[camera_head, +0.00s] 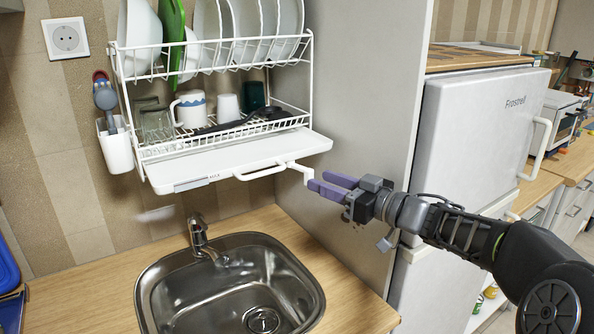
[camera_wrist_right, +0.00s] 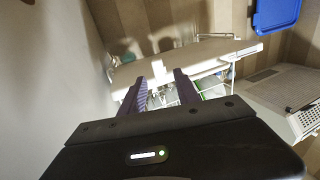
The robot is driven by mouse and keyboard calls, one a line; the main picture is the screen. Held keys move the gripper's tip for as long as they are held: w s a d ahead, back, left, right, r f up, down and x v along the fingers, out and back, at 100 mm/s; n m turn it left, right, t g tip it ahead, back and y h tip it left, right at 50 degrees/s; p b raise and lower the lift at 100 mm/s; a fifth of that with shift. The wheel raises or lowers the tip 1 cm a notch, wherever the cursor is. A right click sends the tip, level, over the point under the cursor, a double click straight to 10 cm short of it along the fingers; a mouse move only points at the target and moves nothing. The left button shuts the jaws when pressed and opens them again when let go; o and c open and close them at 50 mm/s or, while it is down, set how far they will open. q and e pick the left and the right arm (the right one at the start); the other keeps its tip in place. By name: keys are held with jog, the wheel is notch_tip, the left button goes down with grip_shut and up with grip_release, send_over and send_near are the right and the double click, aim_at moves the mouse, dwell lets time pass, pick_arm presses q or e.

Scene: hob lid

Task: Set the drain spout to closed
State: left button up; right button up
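The white drain spout (camera_head: 283,170) sticks out from the front right of the white drip tray (camera_head: 230,157) under the dish rack, with its bent end pointing right and down. My right gripper (camera_head: 319,180) has two purple fingers, set apart, with their tips close to the spout's bent end. In the right wrist view the open fingers (camera_wrist_right: 159,78) point at the tray, and a small white piece, seemingly the spout's end (camera_wrist_right: 165,72), shows between the tips. I cannot tell whether they touch it. My left gripper is not in view.
A dish rack (camera_head: 225,45) with plates, cups and a mug stands above the tray. Below are a steel sink (camera_head: 215,290) and a tap (camera_head: 200,240). A grey panel (camera_head: 365,120) and a white fridge (camera_head: 480,125) stand to the right.

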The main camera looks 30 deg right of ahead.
aim_at(306, 175)
jog(key=shift+w, duration=0.2)
jog(key=p+x, duration=0.1)
jog(key=x, duration=0.6)
jog(key=shift+w+f, duration=0.1)
jog(key=shift+w, duration=0.25)
jog(key=shift+c, duration=0.5)
grip_shut()
